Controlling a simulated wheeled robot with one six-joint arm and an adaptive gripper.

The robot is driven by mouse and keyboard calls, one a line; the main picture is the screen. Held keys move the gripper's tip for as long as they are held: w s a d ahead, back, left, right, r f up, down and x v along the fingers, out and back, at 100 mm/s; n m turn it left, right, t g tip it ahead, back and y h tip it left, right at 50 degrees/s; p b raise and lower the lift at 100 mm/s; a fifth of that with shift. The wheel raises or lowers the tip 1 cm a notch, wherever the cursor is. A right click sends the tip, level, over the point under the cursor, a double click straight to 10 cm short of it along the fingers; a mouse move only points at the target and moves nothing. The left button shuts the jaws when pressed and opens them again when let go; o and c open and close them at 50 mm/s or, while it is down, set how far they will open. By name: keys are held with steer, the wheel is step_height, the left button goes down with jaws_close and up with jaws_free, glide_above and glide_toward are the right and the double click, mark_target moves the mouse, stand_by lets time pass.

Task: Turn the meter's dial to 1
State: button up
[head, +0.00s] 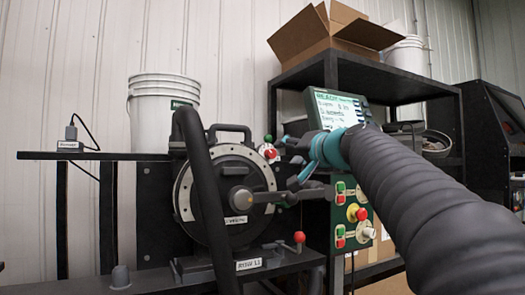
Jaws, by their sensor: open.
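The meter (184,197) is a black round housing with a pale graduated ring facing me. A grey hub with an arm (262,197) reaches right from its middle. A dark curved bar crosses the front and hides part of the face. The numbers on the ring are too small to read, so I cannot tell its setting. My gripper (288,165), with teal parts, is open at the right of the meter, near a small red knob (269,152) at its upper right edge. I cannot tell whether a finger touches anything.
A display (337,110) reading "READY" stands behind my wrist. A control panel (349,187) with red and green buttons is below it. A red ball lever (299,238) stands low right of the meter. A white bucket (163,110) and a shelf with an open cardboard box (325,30) are behind.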

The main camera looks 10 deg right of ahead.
mark_target(273, 154)
steer(key=p+x, duration=0.2)
steer(key=x, duration=0.5)
steer(key=shift+w+a, duration=0.1)
steer(key=shift+w, duration=0.25)
steer(key=shift+f, duration=0.1)
jaws_close()
